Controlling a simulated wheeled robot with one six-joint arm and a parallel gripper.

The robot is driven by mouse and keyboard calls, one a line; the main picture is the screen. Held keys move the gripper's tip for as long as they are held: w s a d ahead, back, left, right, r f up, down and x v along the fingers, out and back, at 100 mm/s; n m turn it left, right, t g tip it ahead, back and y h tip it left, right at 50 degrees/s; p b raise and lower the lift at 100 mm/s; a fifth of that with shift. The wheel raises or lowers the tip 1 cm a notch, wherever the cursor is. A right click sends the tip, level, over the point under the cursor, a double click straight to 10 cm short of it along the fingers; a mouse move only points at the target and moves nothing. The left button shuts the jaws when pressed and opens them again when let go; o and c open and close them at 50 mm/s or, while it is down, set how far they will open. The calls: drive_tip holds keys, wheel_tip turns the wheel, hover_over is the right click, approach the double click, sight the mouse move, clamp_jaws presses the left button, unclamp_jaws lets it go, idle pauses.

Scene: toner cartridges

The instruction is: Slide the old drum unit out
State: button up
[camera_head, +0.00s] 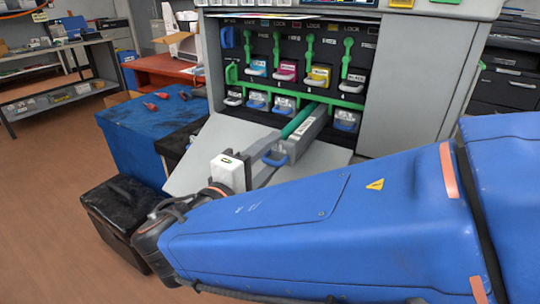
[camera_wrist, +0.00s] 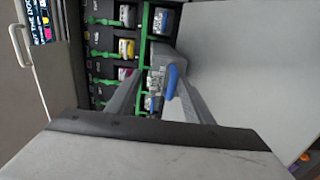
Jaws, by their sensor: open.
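The old drum unit (camera_head: 308,128) is a long grey box with a green drum along its upper side. It sticks partway out of the lower row of the printer (camera_head: 238,45), over the lowered front door. Its blue handle (camera_head: 276,160) is at the near end. My gripper (camera_head: 262,160) is open at that end, with its fingers close to the handle. In the wrist view the blue handle (camera_wrist: 172,80) shows beside the right finger of my gripper (camera_wrist: 156,82). Whether a finger touches it I cannot tell. The unit's far end is hidden inside the printer.
Toner cartridges, including a yellow one (camera_head: 318,77), sit in the upper row with green levers above them. The open door (camera_head: 322,160) lies below the drum unit. A blue bench (camera_head: 150,130) and a black case (camera_head: 125,210) stand at left. The floor at far left is clear.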

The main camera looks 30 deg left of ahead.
drive_tip(key=shift+s, duration=0.15)
idle(0.4)
drive_tip(key=s, duration=0.6)
drive_tip(key=shift+s+a, duration=0.25)
drive_tip(key=shift+s, duration=0.1)
idle(0.9)
